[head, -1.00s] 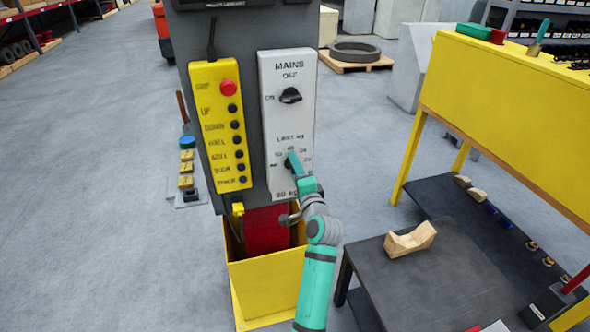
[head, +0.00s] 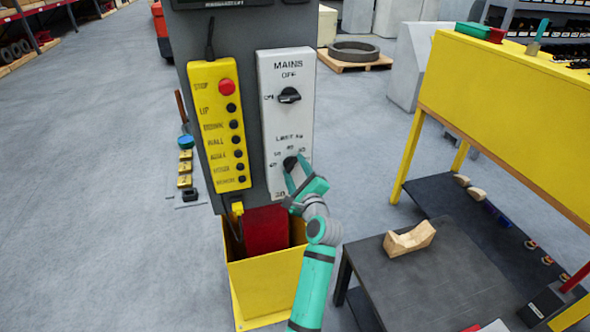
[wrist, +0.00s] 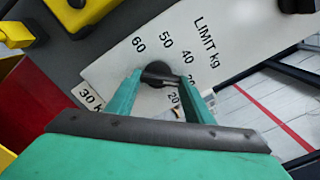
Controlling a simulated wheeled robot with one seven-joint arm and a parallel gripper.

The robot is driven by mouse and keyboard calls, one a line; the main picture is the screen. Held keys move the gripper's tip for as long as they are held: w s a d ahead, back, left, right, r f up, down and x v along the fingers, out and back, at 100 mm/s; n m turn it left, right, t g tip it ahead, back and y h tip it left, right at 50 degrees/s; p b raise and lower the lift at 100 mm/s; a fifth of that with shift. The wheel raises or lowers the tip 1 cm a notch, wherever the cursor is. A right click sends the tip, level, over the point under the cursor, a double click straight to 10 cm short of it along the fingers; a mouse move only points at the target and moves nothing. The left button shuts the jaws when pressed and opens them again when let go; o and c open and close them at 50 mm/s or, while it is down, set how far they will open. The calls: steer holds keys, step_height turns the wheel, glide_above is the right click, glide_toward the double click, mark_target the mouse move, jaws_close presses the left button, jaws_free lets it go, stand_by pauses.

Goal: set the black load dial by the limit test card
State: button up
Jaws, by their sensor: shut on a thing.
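The black load dial (head: 290,162) sits low on the white panel under "LIMIT kg"; it also shows in the wrist view (wrist: 158,72). The scale around it reads 60, 50, 40 and 20, with a partly hidden mark between 40 and 20. My gripper (head: 297,165) is shut on the dial, one finger on each side, as the wrist view (wrist: 162,82) shows. A dark bar of the dial runs toward the marks at the right, but its exact setting is unclear.
Above the dial is the black MAINS switch (head: 289,95). A yellow button pendant (head: 221,125) hangs left of the white panel. A yellow bin (head: 265,285) with a red thing (head: 265,228) stands below. A dark table (head: 430,280) with a wooden cradle (head: 410,239) is at the right.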

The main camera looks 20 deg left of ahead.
steer(key=shift+f+m, duration=0.2)
steer(key=shift+m, duration=0.2)
steer(key=o, duration=1)
steer(key=shift+r, duration=0.1)
steer(key=shift+o, duration=0.2)
steer(key=shift+s+d, duration=0.1)
steer(key=v, duration=1)
steer(key=shift+s+d, duration=0.25)
